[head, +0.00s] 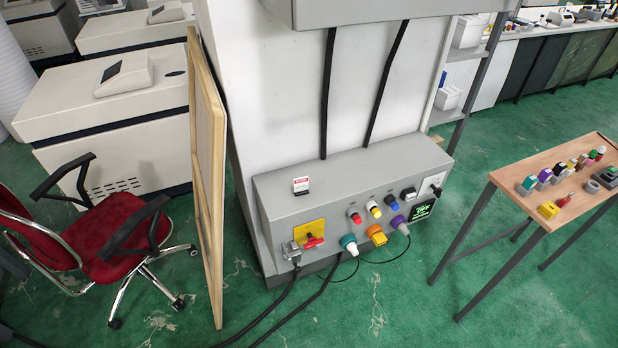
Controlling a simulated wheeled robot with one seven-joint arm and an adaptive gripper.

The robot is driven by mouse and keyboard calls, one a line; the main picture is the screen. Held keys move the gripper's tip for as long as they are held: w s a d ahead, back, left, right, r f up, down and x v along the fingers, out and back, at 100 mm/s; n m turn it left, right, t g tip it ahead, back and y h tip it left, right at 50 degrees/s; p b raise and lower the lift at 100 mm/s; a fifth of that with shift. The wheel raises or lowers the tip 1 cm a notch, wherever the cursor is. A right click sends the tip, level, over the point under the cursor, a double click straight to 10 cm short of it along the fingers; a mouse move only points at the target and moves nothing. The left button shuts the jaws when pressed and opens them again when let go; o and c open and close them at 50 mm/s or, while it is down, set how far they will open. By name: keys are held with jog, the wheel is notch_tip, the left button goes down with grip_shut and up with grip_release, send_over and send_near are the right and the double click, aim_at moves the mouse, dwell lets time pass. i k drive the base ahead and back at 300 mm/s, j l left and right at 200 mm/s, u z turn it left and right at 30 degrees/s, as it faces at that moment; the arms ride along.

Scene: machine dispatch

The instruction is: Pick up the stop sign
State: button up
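A small white sign (301,186) with a red band across its upper part stands on the top face of the grey control box (350,172), near its left end. Its lettering is too small to read, so I cannot tell for sure that it is the stop sign. No other sign of that kind is clear in view. My gripper does not show in the head view.
The box front carries a red-handled switch (313,241), several coloured buttons, plugs and a green-lit display (422,210). A wooden-framed board (207,180) and a red chair (105,235) stand left. A wooden table (555,165) with small parts stands right. Green floor lies open between.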

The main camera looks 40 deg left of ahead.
aim_at(300, 184)
jog(key=u, duration=1.85)
jog(key=i+j+z, duration=0.25)
jog(key=i+j, duration=0.25)
